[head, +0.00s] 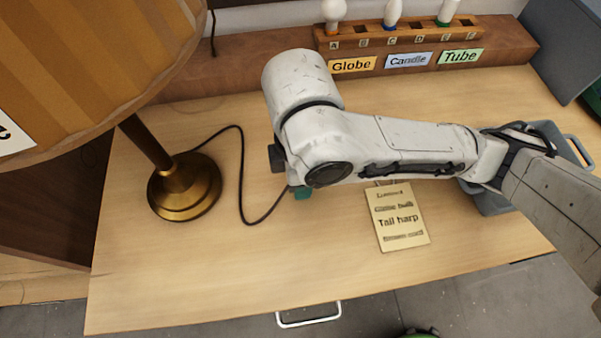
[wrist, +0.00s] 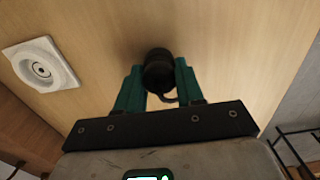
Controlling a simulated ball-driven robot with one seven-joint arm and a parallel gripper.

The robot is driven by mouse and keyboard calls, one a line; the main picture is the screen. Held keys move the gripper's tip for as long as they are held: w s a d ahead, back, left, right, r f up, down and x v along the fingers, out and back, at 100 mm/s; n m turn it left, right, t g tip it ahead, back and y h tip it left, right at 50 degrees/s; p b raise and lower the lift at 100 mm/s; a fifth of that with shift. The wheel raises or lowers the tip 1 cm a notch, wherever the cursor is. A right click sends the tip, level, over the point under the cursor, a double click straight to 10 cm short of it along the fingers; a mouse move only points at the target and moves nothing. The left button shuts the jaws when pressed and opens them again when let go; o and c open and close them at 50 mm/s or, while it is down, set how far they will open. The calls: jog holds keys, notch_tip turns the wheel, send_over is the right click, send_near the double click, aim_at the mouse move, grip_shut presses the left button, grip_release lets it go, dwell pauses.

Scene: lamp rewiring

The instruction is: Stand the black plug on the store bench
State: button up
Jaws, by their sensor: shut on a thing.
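The black plug (wrist: 158,72) sits between the two teal fingers of my gripper (wrist: 158,80), which is shut on it over a pale wood surface in the wrist view. I cannot tell whether the plug touches that surface. In the head view my arm hides the plug and most of the gripper; only a teal bit of my gripper (head: 301,192) shows. A black cord (head: 241,185) runs from the brass lamp base (head: 184,187) across the wooden bench (head: 200,280) to the gripper. No label shows whether this is the store bench.
A white socket plate (wrist: 42,66) shows left in the wrist view. A note card (head: 398,218) lies on the bench. A bulb rack (head: 400,35) stands at the back and a grey-blue bin (head: 487,200) at the right. The front left bench top is clear.

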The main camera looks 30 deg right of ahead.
jog(key=shift+f+b, duration=0.3)
jog(key=shift+f, duration=0.1)
jog(key=o, duration=1.1)
notch_tip(320, 180, up, 11)
jog(key=p, duration=0.2)
jog(key=shift+f+p, duration=0.1)
jog(key=shift+p, duration=0.2)
